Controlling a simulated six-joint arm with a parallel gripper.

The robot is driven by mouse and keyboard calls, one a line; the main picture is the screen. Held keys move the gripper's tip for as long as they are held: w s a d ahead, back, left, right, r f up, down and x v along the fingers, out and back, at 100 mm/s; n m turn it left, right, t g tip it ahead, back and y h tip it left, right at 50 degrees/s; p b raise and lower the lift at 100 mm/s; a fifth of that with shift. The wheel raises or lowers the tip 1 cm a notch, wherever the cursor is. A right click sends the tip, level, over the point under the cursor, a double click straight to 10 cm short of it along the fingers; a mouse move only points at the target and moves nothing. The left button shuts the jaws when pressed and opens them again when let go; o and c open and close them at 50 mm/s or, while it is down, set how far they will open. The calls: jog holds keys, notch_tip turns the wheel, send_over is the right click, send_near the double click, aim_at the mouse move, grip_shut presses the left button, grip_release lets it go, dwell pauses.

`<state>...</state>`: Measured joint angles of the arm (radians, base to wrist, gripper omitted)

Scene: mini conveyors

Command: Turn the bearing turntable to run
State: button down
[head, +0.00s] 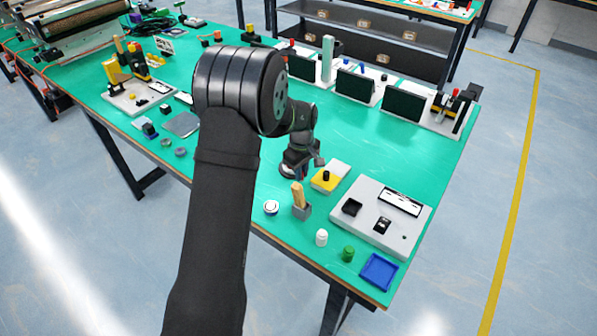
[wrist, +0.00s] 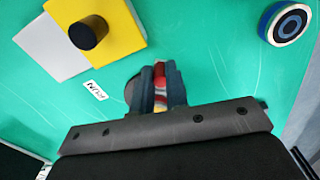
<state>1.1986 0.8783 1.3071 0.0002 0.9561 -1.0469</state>
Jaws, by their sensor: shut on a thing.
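My gripper (wrist: 161,84) is shut on a small part with red, pale and yellow on it, between the two dark fingers. A dark round edge (wrist: 131,91) shows just left of the fingers; it looks like the bearing turntable, mostly hidden by my gripper. A white RUN label (wrist: 95,90) lies on the green top to the left of it. Which way the turntable points cannot be told.
A yellow and white block with a black knob (wrist: 88,32) stands close by. A round white and blue disc (wrist: 289,23) is at the upper right. A wooden-topped holder (head: 302,210), a grey panel (head: 368,236) and a blue tray (head: 379,272) are nearby.

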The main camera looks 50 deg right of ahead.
jog(key=shift+s+d+n, duration=0.25)
jog(key=shift+d+n, duration=0.4)
jog(key=shift+n, duration=0.6)
jog(key=shift+s+d+n, duration=0.25)
jog(key=shift+d+n, duration=0.4)
jog(key=shift+n, duration=0.6)
jog(key=shift+w+d+n, duration=0.1)
jog(key=shift+d+n, duration=0.6)
jog(key=shift+n, duration=0.45)
jog(key=shift+w+d+n, duration=0.1)
jog(key=shift+d+n, duration=0.55)
jog(key=shift+n, duration=0.5)
jog(key=shift+w+d+n, duration=0.3)
jog(key=shift+d+n, duration=0.25)
jog(key=shift+n, duration=0.55)
jog(key=shift+w+d+n, duration=0.25)
jog(key=shift+d+n, duration=0.3)
jog(key=shift+n, duration=0.55)
jog(key=shift+w+d+n, duration=0.35)
jog(key=shift+w+n, duration=0.1)
jog(key=shift+n, duration=0.55)
jog(key=shift+w+d+n, duration=0.35)
jog(key=shift+w+n, duration=0.1)
jog(key=shift+n, duration=0.55)
jog(key=shift+w+d, duration=0.1)
jog(key=shift+w, duration=0.05)
jog(key=c, duration=1.5)
grip_release()
jog(key=shift+o, duration=0.3)
